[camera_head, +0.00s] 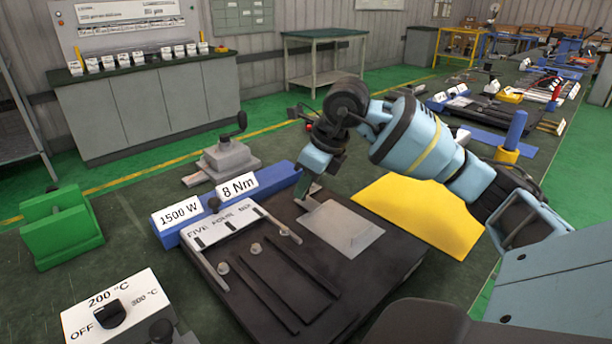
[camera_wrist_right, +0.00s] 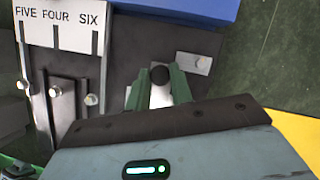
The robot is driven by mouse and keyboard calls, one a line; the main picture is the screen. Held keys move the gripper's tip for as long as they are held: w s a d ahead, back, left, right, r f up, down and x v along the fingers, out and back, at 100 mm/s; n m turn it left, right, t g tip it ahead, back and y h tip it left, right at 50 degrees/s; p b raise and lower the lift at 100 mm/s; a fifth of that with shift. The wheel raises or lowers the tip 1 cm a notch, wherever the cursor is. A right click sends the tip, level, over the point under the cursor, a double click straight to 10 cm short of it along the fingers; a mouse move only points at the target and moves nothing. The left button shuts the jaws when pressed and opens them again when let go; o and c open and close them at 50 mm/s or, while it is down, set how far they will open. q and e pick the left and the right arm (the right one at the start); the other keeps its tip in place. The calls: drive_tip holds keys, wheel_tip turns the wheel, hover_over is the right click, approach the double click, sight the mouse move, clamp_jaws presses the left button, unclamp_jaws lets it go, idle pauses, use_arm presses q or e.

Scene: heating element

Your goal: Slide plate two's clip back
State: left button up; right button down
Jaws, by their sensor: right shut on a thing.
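My right gripper (camera_head: 309,190) reaches down at the far edge of the black board (camera_head: 355,275), beside a thin grey plate (camera_head: 345,228). In the right wrist view its green fingers (camera_wrist_right: 157,88) are shut on a pale metal piece with a black knob (camera_wrist_right: 159,75), which looks like the clip. A small metal tab with a screw (camera_wrist_right: 195,63) lies just right of the fingers. In the head view the fingers hide most of the held piece. No plate number is readable at the gripper.
A white strip reading FIVE FOUR SIX (camera_wrist_right: 62,14) lies left of the gripper, with screws and dark bars below it. A blue block (camera_head: 285,178) with 1500 W and 8 Nm labels runs along the board's far edge. A yellow sheet (camera_head: 425,210) lies right.

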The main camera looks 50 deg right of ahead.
drive_tip(key=shift+w+d+r+p, duration=0.15)
drive_tip(key=shift+w+p, duration=0.75)
drive_tip(key=shift+w, duration=0.2)
drive_tip(key=shift+w+d+r+p, duration=0.1)
drive_tip(key=shift+w+p, duration=0.75)
drive_tip(key=shift+w, duration=0.6)
drive_tip(key=shift+w+f, duration=0.1)
drive_tip(key=c, duration=1.7)
unclamp_jaws()
drive_tip(key=o, duration=0.5)
drive_tip(key=shift+w+f, duration=0.1)
drive_tip(key=shift+w, duration=0.05)
drive_tip(key=shift+c, duration=0.2)
drive_tip(key=v, duration=0.8)
drive_tip(key=shift+p, duration=0.4)
